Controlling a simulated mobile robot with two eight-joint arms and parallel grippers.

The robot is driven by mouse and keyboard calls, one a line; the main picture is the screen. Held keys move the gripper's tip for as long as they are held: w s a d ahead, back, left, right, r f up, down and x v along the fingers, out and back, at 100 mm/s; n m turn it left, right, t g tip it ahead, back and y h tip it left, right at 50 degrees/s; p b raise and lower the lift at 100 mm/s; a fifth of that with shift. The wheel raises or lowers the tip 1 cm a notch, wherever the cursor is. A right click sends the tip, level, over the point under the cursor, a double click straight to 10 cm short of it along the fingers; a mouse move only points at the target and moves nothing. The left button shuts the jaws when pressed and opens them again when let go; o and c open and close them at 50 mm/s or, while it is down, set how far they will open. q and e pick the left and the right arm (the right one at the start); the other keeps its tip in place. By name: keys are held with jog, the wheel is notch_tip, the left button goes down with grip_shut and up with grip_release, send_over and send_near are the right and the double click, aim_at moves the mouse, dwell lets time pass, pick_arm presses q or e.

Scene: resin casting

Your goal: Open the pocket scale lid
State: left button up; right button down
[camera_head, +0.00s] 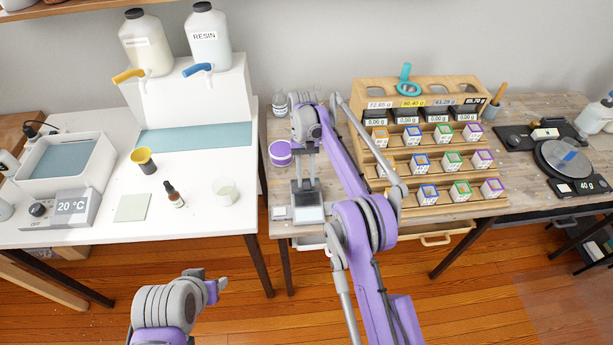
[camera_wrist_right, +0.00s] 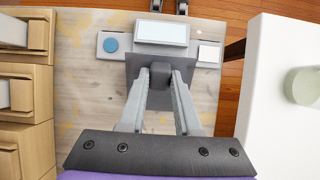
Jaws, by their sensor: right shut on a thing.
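The pocket scale (camera_head: 308,213) stands near the front edge of the wooden bench. Its pale panel (camera_wrist_right: 163,33) is uncovered and faces up. The dark grey lid (camera_wrist_right: 138,68) is on the side of the panel away from the bench's front edge; its exact tilt is hard to judge. My right gripper (camera_head: 307,150) reaches down from above behind the panel. In the right wrist view its fingertips (camera_wrist_right: 160,76) come together on a dark part at the lid, closed on it.
A purple tub (camera_head: 280,154) stands behind left. The wooden rack (camera_head: 490,205) of small boxes is close on the right. The white table (camera_head: 105,220) lies left across a gap.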

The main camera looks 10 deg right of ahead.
pick_arm(q)
jog(key=shift+w+r, duration=0.15)
jog(key=shift+r, duration=0.2)
pick_arm(e)
jog(key=shift+w, duration=0.15)
jog(key=c, duration=0.6)
grip_release()
jog(key=shift+r, duration=0.1)
